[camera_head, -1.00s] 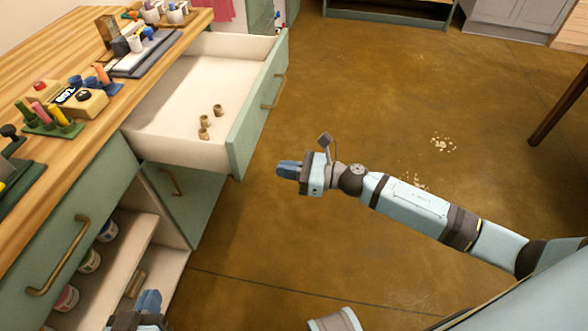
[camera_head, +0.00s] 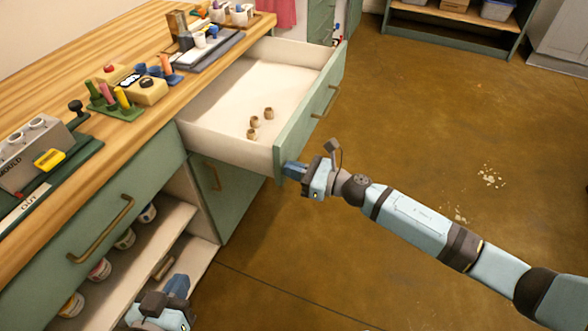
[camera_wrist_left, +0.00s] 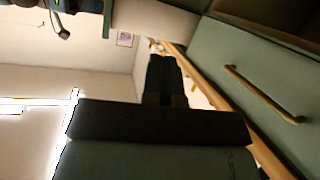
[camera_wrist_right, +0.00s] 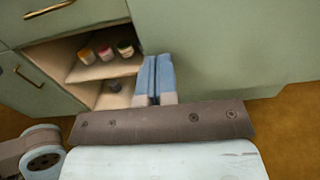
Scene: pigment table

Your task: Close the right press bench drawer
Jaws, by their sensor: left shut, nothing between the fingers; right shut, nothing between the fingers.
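The right press bench drawer (camera_head: 215,137) is pulled well out of the bench in the head view. It has a cream inside, a green front (camera_head: 312,112) and a brass handle (camera_head: 326,102). Several small brown pieces (camera_head: 254,122) lie in it. My right gripper (camera_head: 287,169) is shut and empty, with its tips at the near lower corner of the drawer front; I cannot tell whether they touch. In the right wrist view its blue fingers (camera_wrist_right: 155,75) are together before a green panel. My left gripper (camera_head: 178,286) is shut and empty, low before the open shelves.
The wooden bench top (camera_head: 110,55) carries a stand of coloured tools (camera_head: 115,103), a grey mould block (camera_head: 32,152) and other items. Below, a left drawer (camera_head: 100,225) is shut, and shelves hold several jars (camera_head: 125,238). The brown floor (camera_head: 420,130) to the right is clear.

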